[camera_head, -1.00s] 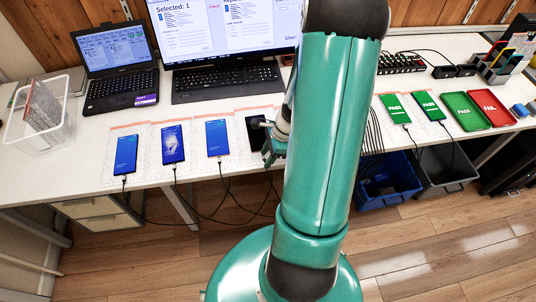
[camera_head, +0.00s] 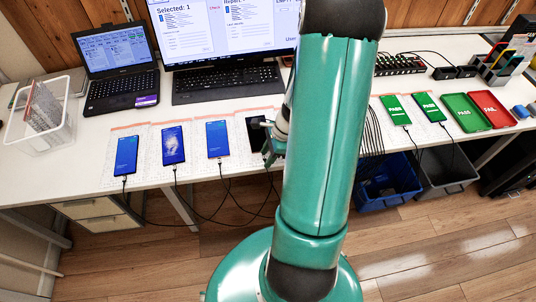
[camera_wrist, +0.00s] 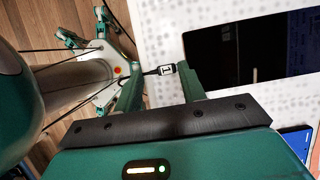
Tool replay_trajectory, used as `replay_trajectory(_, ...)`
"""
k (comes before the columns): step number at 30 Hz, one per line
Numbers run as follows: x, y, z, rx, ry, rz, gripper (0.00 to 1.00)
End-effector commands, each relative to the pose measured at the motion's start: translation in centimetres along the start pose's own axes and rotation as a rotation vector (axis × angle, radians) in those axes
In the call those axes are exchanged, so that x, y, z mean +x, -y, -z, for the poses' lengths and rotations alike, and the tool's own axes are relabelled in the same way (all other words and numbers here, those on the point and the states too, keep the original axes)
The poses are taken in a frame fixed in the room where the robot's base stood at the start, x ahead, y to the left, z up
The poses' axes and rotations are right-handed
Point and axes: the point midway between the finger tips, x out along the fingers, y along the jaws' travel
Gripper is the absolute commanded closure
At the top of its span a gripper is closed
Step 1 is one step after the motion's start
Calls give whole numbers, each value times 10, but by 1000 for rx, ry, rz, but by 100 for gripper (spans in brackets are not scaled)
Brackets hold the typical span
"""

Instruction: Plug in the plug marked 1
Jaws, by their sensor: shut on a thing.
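A plug marked 1 (camera_wrist: 167,69) shows in the wrist view between the fingers of my gripper (camera_wrist: 164,76), which is shut on it. Its dark cable runs off to the left. A phone with a dark screen (camera_wrist: 232,48) lies just right of the plug; I cannot tell whether the plug's tip touches or enters it. In the head view the dark phone (camera_head: 255,130) lies on the white table (camera_head: 225,180), partly hidden by my arm. My gripper (camera_head: 270,149) is at the phone's near right side there, and the plug is not discernible.
Three lit phones with cables, the nearest one blue (camera_head: 218,139), lie left of the dark phone. Two green-screen phones lie to the right, beside a green tray (camera_head: 464,112) and a red tray (camera_head: 492,109). A laptop (camera_head: 117,68) and keyboard (camera_head: 226,82) stand behind.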

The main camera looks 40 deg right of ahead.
Motion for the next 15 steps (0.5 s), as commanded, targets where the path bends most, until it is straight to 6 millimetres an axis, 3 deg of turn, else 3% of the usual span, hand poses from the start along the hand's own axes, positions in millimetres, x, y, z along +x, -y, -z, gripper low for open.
replay_trajectory(7, 0, 1, 0, 0, 0, 0, 74)
replay_trajectory(8, 0, 1, 0, 0, 0, 0, 58)
replay_trajectory(11, 0, 1, 0, 0, 0, 0, 38)
replay_trajectory(15, 0, 1, 0, 0, 0, 0, 34)
